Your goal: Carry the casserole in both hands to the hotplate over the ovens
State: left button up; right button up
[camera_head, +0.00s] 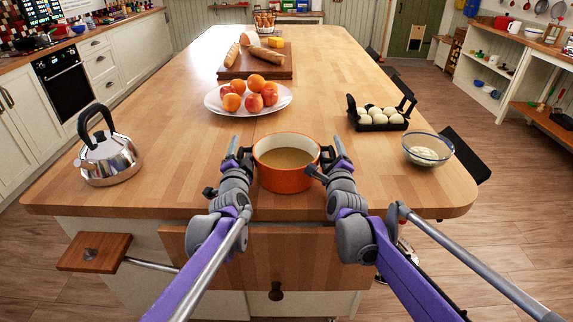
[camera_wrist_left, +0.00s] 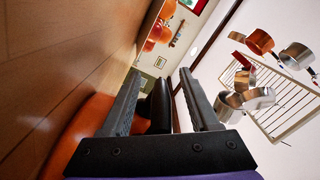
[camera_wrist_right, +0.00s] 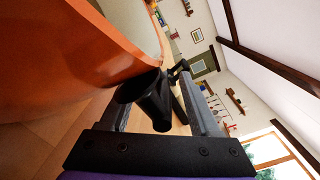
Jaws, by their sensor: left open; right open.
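The orange casserole (camera_head: 285,181) stands upright near the front edge of the wooden island, with brown liquid inside. My left gripper (camera_head: 238,156) is at its left side. In the left wrist view, its open fingers (camera_wrist_left: 162,100) stand either side of a black handle (camera_wrist_left: 158,106). My right gripper (camera_head: 336,156) is at the right side. In the right wrist view, its open fingers (camera_wrist_right: 165,110) have the other black handle (camera_wrist_right: 152,100) between them, close to the orange wall (camera_wrist_right: 70,60). A black oven (camera_head: 63,79) is at the far left; the hotplate is not clearly visible.
A kettle (camera_head: 108,160) stands left on the island (camera_head: 190,170). Behind the casserole are a fruit plate (camera_head: 215,104) and a bread board (camera_head: 240,73). An egg carton (camera_head: 380,127) and a glass bowl (camera_head: 428,153) stand right. Floor is open on both sides.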

pick_arm(q)
grip_shut()
pick_arm(e)
grip_shut()
pick_arm(q)
jog(key=shift+a+r, duration=0.1)
jog(key=shift+a, duration=0.05)
pick_arm(e)
jog(key=shift+d+r, duration=0.1)
dwell(1.0)
